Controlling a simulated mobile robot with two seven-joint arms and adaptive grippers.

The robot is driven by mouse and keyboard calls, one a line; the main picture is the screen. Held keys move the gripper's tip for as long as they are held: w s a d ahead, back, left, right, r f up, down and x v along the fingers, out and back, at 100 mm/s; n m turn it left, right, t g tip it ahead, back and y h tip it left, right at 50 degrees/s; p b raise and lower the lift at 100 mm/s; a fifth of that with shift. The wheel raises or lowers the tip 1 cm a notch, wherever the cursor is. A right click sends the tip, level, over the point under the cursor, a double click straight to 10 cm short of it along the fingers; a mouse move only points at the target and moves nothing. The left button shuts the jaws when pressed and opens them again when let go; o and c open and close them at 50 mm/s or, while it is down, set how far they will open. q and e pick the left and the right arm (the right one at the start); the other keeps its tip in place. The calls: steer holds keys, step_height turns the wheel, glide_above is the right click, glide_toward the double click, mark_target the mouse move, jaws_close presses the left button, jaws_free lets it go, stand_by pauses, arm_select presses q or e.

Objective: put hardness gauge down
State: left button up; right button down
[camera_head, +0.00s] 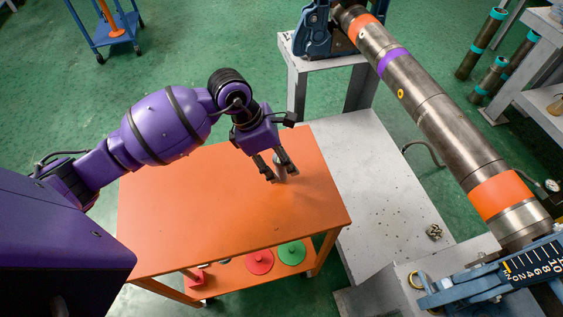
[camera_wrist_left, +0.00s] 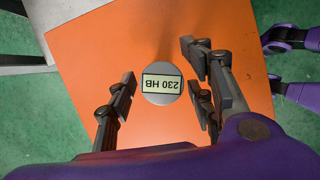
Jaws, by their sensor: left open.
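The hardness gauge is a grey cylinder with a pale label reading "230 HB" on its round top, seen in the left wrist view (camera_wrist_left: 163,85). It stands upright on the orange table (camera_head: 190,215). In the head view the gauge (camera_head: 281,168) shows partly between the fingers, near the table's right side. In the left wrist view a gap shows on both sides between the gauge and the fingers. My right gripper does not show in the head view.
A long steel pipe (camera_head: 434,112) with orange and purple bands lies across blue vises (camera_head: 325,32) at the right. A grey platform (camera_head: 385,185) adjoins the table. Red (camera_head: 259,262) and green (camera_head: 291,252) discs sit on the lower shelf. The tabletop left of the gauge is clear.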

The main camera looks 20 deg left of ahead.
arm_select(q)
steer(key=v, duration=1)
steer(key=shift+r, duration=0.25)
steer(key=shift+s+a, duration=0.1)
steer(key=shift+s, duration=0.05)
